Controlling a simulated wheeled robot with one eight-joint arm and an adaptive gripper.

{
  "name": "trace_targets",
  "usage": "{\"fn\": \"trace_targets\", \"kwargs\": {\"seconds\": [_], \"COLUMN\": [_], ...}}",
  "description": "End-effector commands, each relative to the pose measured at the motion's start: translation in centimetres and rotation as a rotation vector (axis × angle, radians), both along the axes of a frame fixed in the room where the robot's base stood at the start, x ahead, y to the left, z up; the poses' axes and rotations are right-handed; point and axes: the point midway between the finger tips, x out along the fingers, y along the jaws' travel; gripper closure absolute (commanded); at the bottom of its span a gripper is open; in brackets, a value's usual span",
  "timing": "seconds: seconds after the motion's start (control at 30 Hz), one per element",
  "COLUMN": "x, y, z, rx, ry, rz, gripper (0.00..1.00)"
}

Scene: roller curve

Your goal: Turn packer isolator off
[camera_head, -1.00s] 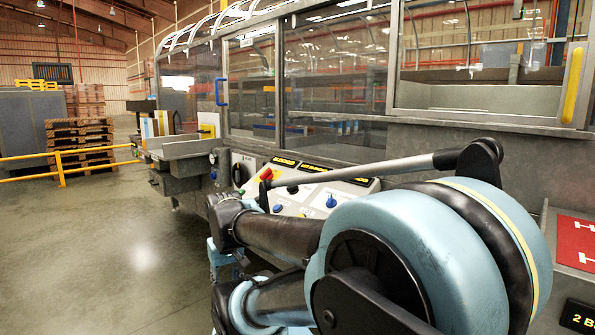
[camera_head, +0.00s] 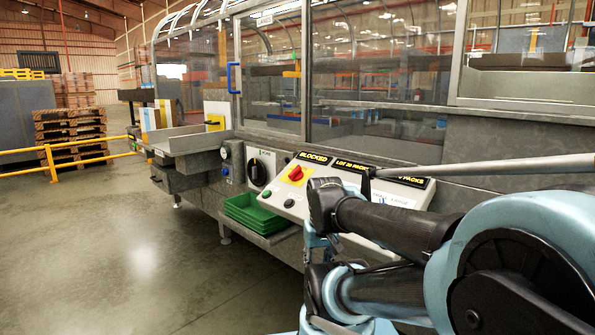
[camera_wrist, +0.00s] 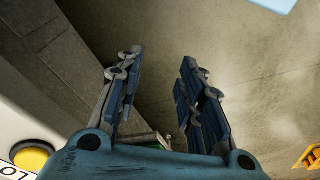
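In the head view my arm crosses the panel's right part, and my gripper cannot be made out. In the wrist view my gripper (camera_wrist: 159,62) has its two fingers apart with nothing between them. It points toward grey floor, away from both switches.
Green trays (camera_head: 252,213) sit on a low shelf under the panel. In the wrist view a yellow round button (camera_wrist: 32,158) is on a pale surface at lower left. Yellow railing (camera_head: 75,152) and pallets (camera_head: 70,133) stand at left. The floor between is clear.

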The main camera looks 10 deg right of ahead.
Motion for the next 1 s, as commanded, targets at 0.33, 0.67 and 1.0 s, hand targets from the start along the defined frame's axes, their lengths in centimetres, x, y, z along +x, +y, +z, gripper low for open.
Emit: {"fn": "trace_targets", "kwargs": {"seconds": [0.33,0.67,1.0], "x": [0.5,9.0,19.8], "y": [-0.1,-0.9,0.1], "z": [2.5,12.6,21.8], "rx": [-0.005,-0.038,-0.070], "ry": [-0.010,-0.017,-0.055], "rz": [-0.037,-0.266,-0.520], "gripper": [0.65,0.65,0.65]}}
